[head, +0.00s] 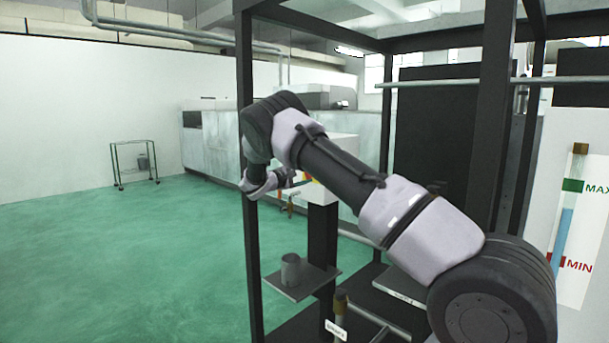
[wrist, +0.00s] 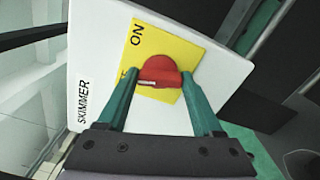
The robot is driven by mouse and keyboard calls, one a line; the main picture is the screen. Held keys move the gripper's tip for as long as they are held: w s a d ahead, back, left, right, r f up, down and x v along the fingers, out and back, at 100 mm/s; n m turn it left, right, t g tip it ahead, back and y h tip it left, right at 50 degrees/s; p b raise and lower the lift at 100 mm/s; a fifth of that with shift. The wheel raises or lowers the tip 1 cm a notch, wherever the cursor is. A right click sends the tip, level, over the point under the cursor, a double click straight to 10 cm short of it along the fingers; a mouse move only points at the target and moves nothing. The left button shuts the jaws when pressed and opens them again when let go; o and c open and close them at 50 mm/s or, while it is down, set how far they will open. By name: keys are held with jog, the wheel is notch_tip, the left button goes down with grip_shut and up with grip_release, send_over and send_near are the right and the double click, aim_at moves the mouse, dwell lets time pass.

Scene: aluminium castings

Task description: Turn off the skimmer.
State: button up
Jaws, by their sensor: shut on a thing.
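The skimmer switch box (wrist: 90,65) is a white panel with a "SKIMMER" label and a yellow plate (wrist: 145,50) marked "ON". Its red rotary knob (wrist: 160,71) sits in the middle of the yellow plate, with a pale mark on its lower left side. My gripper (wrist: 159,82) has its two green fingers on either side of the knob, shut on it. Part of another word on the plate is hidden behind the left finger. In the head view the white box (head: 322,190) is mostly behind my arm, and the knob cannot be made out.
Dark frame posts (head: 248,200) stand close around my arm. A grey cup (head: 291,270) stands on a small shelf (head: 318,280) below the box. A gauge marked MAX and MIN (head: 570,220) is at the right. The green floor at the left is open.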

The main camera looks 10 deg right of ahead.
jog(key=shift+n, duration=1.2)
jog(key=o, duration=1.4)
jog(key=shift+c, duration=0.2)
jog(key=shift+a, duration=0.1)
jog(key=v, duration=1)
jog(key=shift+s+a, duration=0.25)
